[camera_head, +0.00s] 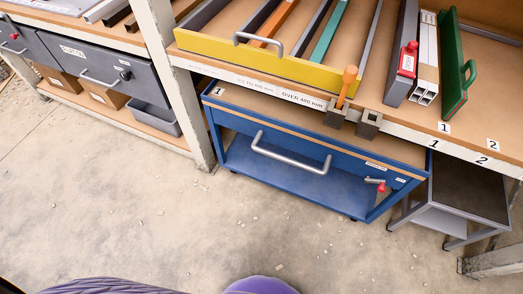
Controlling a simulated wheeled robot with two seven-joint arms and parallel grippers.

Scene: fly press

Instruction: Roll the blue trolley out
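The blue trolley (255,178) stands under the front edge of the workbench, with most of its top hidden beneath the bench. Its silver bar handle (290,158) faces me across its front. A small red-tipped lever (380,186) sits at the right end of its front. A label with the number 1 (218,91) is on its top left corner. Neither of my grippers is in view.
A grey low table (465,185) stands right of the trolley. A pale upright post (180,80) is on its left, beside grey drawers (95,70). The bench holds a yellow-fronted tray (265,68) and bars. The concrete floor (200,235) in front is open, with small scattered chips.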

